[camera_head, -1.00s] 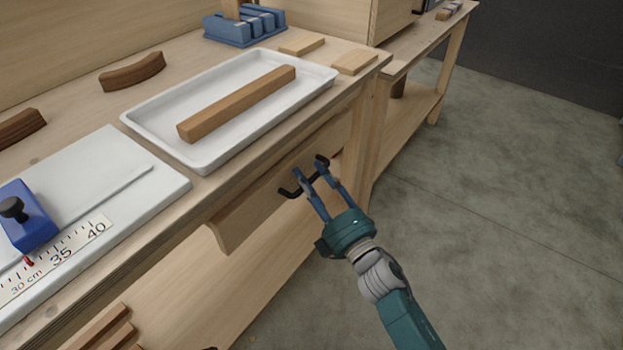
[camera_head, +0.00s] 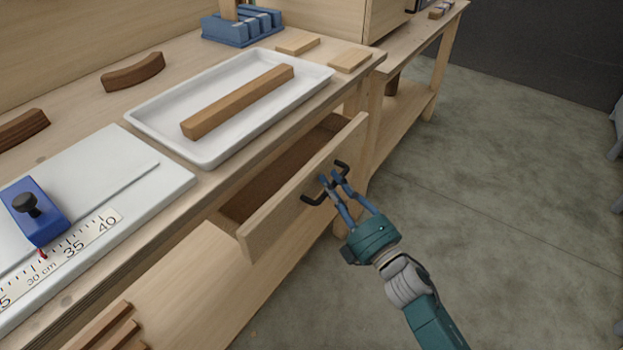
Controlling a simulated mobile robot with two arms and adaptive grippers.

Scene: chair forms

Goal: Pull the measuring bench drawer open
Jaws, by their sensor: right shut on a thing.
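The measuring bench drawer (camera_head: 270,222) stands partly out from under the bench top, with a gap behind its front panel through which its inside shows. Its black handle (camera_head: 313,200) is on the front panel. My right gripper (camera_head: 331,179) is shut on the handle, with its blue fingers at the middle of the bar. The part of the handle between the fingers is hidden. My left gripper is not in view.
On the bench top (camera_head: 84,95) are a white tray (camera_head: 207,161) with a wooden bar (camera_head: 238,102), a measuring board (camera_head: 135,178) with a blue stop (camera_head: 32,212), and a blue rack (camera_head: 240,38). Open concrete floor (camera_head: 480,190) lies to the right.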

